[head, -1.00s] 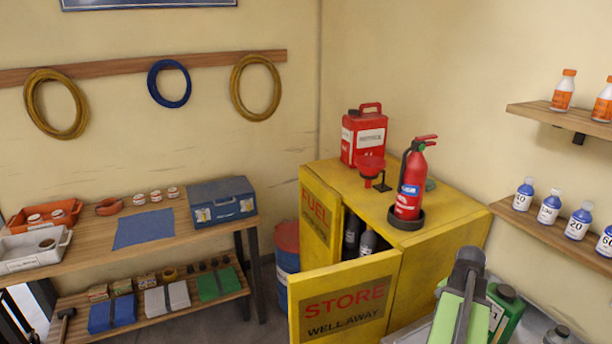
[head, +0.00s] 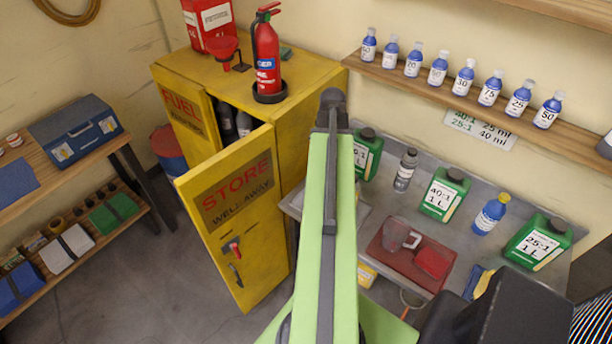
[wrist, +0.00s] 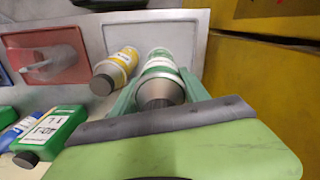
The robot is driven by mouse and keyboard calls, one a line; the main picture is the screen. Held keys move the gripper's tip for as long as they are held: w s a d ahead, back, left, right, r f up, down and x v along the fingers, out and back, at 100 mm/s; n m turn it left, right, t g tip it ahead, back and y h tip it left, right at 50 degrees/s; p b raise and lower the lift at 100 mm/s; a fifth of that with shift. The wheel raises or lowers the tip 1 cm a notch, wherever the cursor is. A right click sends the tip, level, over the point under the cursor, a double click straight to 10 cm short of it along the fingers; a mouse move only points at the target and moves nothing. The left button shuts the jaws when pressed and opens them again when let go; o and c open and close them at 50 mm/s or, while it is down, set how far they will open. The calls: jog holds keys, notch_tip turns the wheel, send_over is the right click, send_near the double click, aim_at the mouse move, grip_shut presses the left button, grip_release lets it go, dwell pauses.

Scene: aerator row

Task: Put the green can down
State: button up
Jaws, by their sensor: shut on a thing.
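The green can (wrist: 160,68), with green and white bands and a grey cap, is between the fingers of my gripper (wrist: 161,92) in the wrist view. My gripper is shut on it. The can is over the grey bench near its end by the yellow cabinet. I cannot tell whether its base touches the bench. A yellow and white can (wrist: 118,68) with a grey cap is close to its left. In the head view my green arm hides the held can and the gripper.
The grey bench (head: 400,210) bears green jugs (head: 440,195), a grey bottle (head: 405,170), a blue bottle (head: 490,213) and a red tray (head: 378,258) with a clear jug (head: 398,236). The yellow cabinet (head: 290,130) stands left, its door (head: 240,225) open.

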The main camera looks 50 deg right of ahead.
notch_tip(320, 180, up, 2)
notch_tip(320, 180, down, 11)
jog(key=b, duration=1)
jog(key=shift+b, duration=0.35)
jog(key=shift+r, duration=0.2)
jog(key=shift+f, duration=0.2)
jog(key=o, duration=1.6)
jog(key=shift+r, duration=0.1)
